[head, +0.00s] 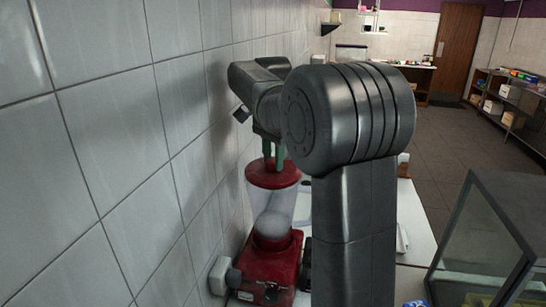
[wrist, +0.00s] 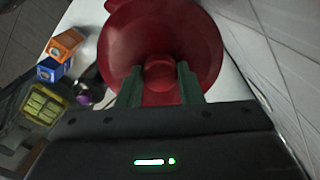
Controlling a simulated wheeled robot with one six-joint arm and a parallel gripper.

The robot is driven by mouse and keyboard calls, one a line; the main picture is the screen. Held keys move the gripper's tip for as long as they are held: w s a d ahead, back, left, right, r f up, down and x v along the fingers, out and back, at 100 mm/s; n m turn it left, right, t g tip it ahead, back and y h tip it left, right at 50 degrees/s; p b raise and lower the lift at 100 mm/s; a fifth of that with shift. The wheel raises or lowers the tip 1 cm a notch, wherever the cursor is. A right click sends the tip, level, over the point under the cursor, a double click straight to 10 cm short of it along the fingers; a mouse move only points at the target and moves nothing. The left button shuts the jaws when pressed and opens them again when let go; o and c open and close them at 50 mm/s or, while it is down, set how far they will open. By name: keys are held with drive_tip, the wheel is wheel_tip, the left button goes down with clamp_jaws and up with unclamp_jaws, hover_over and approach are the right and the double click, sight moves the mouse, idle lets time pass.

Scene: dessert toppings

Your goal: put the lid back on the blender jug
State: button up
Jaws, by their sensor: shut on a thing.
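The blender (head: 270,258) stands on the counter close to the tiled wall, with a red base and a clear jug (head: 272,205). The red lid (head: 272,176) is at the top of the jug; I cannot tell whether it is fully seated. My gripper (head: 274,158) is directly above the lid with its green fingers pointing down. In the wrist view the fingers of my gripper (wrist: 160,84) are shut on the knob of the lid (wrist: 125,40). The lid hides the jug there.
The tiled wall (head: 130,140) is close on the left. A glass case (head: 485,240) stands at the right. In the wrist view an orange box (wrist: 66,43), a blue box (wrist: 50,70) and a yellow item (wrist: 45,103) lie to the left. The counter (head: 415,215) has some bare surface.

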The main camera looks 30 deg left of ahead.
drive_tip(key=o, duration=1.6)
drive_tip(key=shift+c, duration=0.2)
drive_tip(key=shift+r, duration=3.5)
clamp_jaws()
